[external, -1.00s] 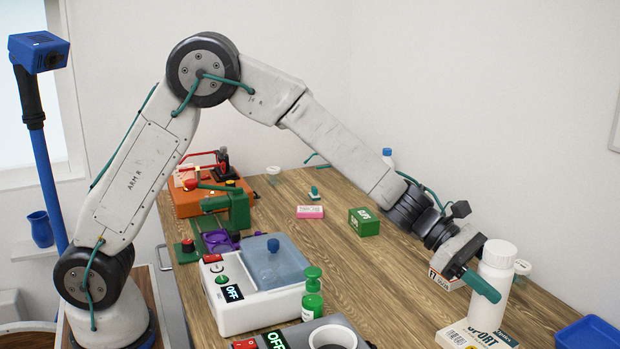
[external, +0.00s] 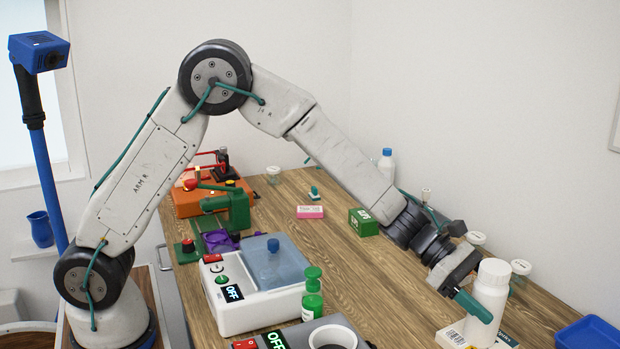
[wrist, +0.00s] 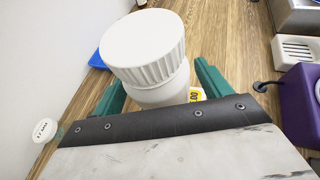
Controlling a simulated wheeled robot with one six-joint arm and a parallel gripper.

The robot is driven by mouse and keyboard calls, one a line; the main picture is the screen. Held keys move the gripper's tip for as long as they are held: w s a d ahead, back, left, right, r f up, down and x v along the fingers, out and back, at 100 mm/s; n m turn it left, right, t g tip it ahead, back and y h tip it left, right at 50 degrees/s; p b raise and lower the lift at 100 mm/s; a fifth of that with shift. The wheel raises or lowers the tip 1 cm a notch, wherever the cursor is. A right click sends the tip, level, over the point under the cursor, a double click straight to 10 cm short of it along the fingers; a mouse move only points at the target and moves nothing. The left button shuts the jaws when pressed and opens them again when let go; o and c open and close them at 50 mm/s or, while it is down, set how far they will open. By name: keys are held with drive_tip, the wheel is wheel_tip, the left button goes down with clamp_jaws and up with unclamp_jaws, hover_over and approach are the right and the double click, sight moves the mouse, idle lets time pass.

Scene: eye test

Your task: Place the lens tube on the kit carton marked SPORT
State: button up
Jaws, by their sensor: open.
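The lens tube (external: 487,305) is a white bottle-like cylinder with a ribbed cap. It stands upright over the flat kit carton (external: 452,336), whose lettering it largely covers; whether its base rests fully on the carton is hard to tell. My gripper (external: 484,300) is open with its teal fingers around the lens tube. In the wrist view the lens tube (wrist: 145,50) stands between the open fingers of my gripper (wrist: 160,80), with a gap beside the right finger. A bit of yellow print shows beneath it.
A blue tray (external: 590,334) lies at the right. White-lidded jars (external: 520,268) stand behind the lens tube.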

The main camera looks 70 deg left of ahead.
drive_tip(key=v, duration=1.2)
drive_tip(key=s+a+r+m+g+y, duration=0.1)
drive_tip(key=s+a+r+m, duration=0.1)
drive_tip(key=s+r+m, duration=0.3)
drive_tip(key=s+a+r+m+g, duration=0.1)
drive_tip(key=s+m, duration=0.1)
drive_tip(key=s, duration=0.5)
drive_tip(key=s+a+m+g+y, duration=0.1)
drive_tip(key=s+a+m+y, duration=0.4)
drive_tip(key=s+a, duration=0.6)
drive_tip(key=s+a+m+y, duration=0.6)
drive_tip(key=s+a+m, duration=0.4)
drive_tip(key=s, duration=0.7)
drive_tip(key=shift+s+a+f+m+g, duration=0.3)
drive_tip(key=shift+s+a+f+g, duration=0.1)
drive_tip(key=shift+f, duration=0.05)
